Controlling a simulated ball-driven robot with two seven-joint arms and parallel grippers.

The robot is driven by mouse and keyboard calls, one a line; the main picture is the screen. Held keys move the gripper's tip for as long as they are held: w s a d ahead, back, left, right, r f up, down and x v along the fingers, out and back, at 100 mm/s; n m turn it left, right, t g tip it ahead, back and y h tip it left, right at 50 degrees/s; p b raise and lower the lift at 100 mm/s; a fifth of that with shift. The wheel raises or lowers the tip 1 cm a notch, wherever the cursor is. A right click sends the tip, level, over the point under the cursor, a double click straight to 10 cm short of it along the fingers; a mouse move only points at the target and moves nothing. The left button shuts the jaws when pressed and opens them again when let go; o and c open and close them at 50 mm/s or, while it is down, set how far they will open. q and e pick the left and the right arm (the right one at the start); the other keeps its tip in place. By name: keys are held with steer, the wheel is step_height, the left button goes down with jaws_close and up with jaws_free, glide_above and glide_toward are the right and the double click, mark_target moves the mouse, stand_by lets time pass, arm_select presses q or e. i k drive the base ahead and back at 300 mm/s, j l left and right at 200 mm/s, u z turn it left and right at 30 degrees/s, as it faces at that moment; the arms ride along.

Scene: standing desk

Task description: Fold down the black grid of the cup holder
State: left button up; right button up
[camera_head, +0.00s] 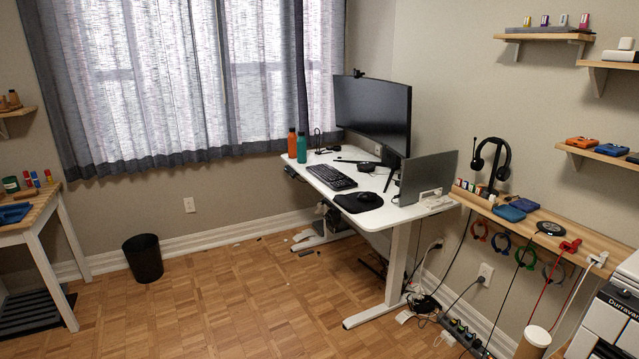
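The white standing desk (325,178) is across the room by the window. I cannot clearly make out the cup holder or its black grid. A small dark piece (290,171) sits at the desk's left front edge, below the bottles, but it is too small to tell what it is. An orange bottle (292,144) and a teal bottle (302,148) stand upright on the desk's left end. Neither of my grippers shows in this view.
The desk bears a monitor (372,112), keyboard (331,177), mouse (367,197) and laptop (428,176). A black bin (143,258) stands by the wall. Cables and a power strip (463,335) lie at right. The wooden floor (215,305) before the desk is mostly clear.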

mark_target(330, 228)
steer(key=i+u, duration=0.45)
steer(key=i, duration=0.8)
